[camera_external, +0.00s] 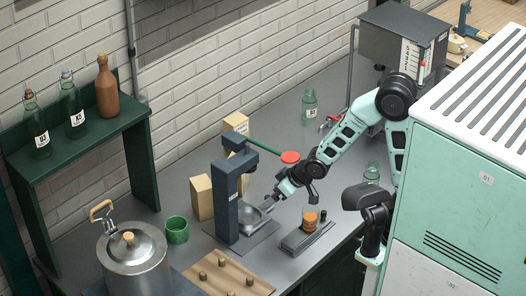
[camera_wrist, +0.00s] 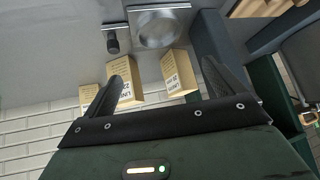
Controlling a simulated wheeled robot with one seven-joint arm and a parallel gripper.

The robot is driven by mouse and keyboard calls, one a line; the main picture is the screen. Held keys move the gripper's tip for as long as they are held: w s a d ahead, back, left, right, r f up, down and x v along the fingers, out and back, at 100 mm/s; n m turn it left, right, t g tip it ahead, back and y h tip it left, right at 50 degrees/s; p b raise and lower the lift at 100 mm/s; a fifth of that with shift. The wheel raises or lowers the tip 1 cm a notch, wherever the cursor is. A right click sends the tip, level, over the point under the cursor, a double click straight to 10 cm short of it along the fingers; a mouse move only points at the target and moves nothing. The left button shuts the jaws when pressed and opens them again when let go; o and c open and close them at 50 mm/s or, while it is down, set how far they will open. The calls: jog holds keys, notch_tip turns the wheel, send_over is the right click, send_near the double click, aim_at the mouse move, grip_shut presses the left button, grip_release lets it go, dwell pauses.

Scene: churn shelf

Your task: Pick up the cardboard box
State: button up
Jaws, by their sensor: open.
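Several tan cardboard boxes with printed labels are in view; which one the task means I cannot tell. In the external view, one box (camera_external: 202,197) stands left of the dark press and another box (camera_external: 236,124) stands farther back by the wall. In the wrist view, a box (camera_wrist: 179,72) lies between my finger lines, a second box (camera_wrist: 127,74) is near the left finger, and a third box (camera_wrist: 90,97) is partly hidden behind that finger. My gripper (camera_wrist: 163,82) is open and empty. In the external view my gripper (camera_external: 266,204) is beside the press, apart from the boxes.
The dark press (camera_external: 226,195) with a green lever (camera_external: 264,146) and red knob (camera_external: 290,157) stands close to my gripper. A green mug (camera_external: 177,230), metal pot (camera_external: 135,262) and pegged wooden board (camera_external: 226,276) are nearby. A small rack with an orange-topped item (camera_external: 310,219) is right.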

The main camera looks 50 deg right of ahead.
jog(key=w+d+r+m+t+h+p, duration=0.1)
jog(key=w+d+r+m+t, duration=0.15)
jog(key=w+d, duration=0.3)
jog(key=w+d+r+m+t+h+p, duration=0.1)
jog(key=w+d+r+m+t+p, duration=0.1)
jog(key=w+d+r+t, duration=0.3)
jog(key=t+h+b, duration=0.3)
jog(key=b, duration=0.2)
send_near(233, 117)
jog(key=w+p, duration=0.3)
jog(key=shift+w+d+f+n, duration=0.25)
jog(key=shift+w, duration=0.1)
jog(key=shift+w+d+f+p, duration=0.15)
jog(key=shift+w+p, duration=0.4)
jog(key=shift+w, duration=1)
jog(key=shift+w+d+p, duration=0.15)
jog(key=shift+w+p, duration=0.35)
jog(key=shift+w, duration=1)
jog(key=c, duration=1.5)
